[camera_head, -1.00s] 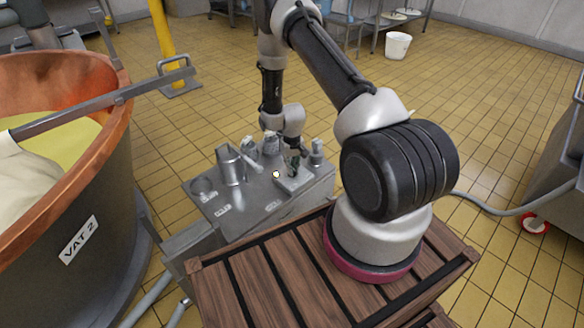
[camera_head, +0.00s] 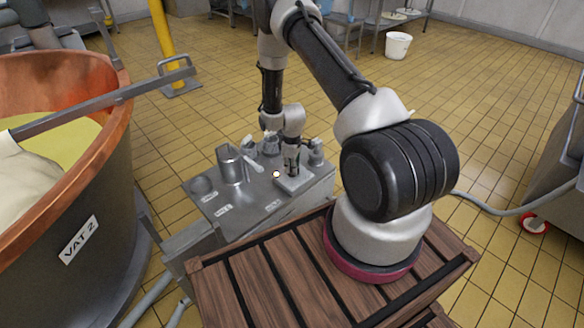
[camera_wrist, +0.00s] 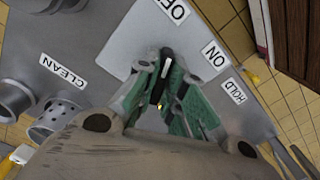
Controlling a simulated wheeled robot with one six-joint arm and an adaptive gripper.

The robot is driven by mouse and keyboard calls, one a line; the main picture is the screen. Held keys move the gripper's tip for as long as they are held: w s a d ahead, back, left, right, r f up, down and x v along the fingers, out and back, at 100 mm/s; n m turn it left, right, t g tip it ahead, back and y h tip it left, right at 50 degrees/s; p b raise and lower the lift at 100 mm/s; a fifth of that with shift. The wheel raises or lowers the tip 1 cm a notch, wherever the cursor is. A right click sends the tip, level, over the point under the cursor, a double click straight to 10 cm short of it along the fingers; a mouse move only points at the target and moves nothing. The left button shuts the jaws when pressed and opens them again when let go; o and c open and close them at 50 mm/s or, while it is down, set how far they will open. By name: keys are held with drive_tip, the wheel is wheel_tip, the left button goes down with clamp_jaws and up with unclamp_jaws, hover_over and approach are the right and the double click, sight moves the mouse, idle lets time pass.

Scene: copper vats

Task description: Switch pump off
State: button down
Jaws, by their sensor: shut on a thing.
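In the wrist view, my gripper (camera_wrist: 165,84) has its green-lined fingers shut around a small dark switch lever (camera_wrist: 165,62). The lever stands on a light switch plate (camera_wrist: 132,42). An OFF label (camera_wrist: 178,9) lies beyond the lever near the top, and an ON label (camera_wrist: 215,57) lies to its right. The fingers hide the lever's base, so I cannot tell its exact position. In the head view, my gripper (camera_head: 292,170) points down at the plate (camera_head: 294,184) on the grey steel table.
Copper vat 2 (camera_head: 100,170) stands left.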

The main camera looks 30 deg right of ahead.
drive_tip(key=shift+n, duration=0.4)
drive_tip(key=c, duration=1.5)
unclamp_jaws()
drive_tip(key=shift+r, duration=0.1)
wheel_tip(320, 180, up, 12)
drive_tip(key=shift+f, duration=0.1)
